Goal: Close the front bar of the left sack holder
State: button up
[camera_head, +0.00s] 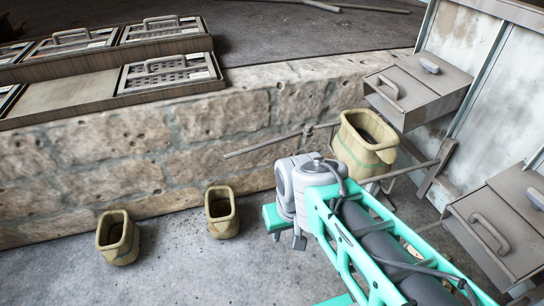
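A tan sack (352,150) with an open mouth stands upright among thin metal bars at the right of the stone wall. A long thin bar (262,145) reaches out to the left from the sack, with a small clamp-like joint near its right part. A shorter bar (408,171) runs right from the sack to a bracket (436,168) on the metal panel. My arm hides the parts below the sack, so I cannot tell how the bars join. My gripper (287,240) is left of and below the sack, pointing down, its small fingers apart and empty.
Two more tan sacks, one at left (118,240) and one nearer the middle (221,213), stand on the grey floor by the stone wall (150,165). Grey drawer boxes with handles stick out at upper right (440,85) and lower right (500,215). Latticed hatches (172,75) lie upper left.

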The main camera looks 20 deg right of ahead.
aim_at(271, 142)
jog(key=u, duration=0.5)
jog(key=i, duration=1.2)
jog(key=u, duration=1.05)
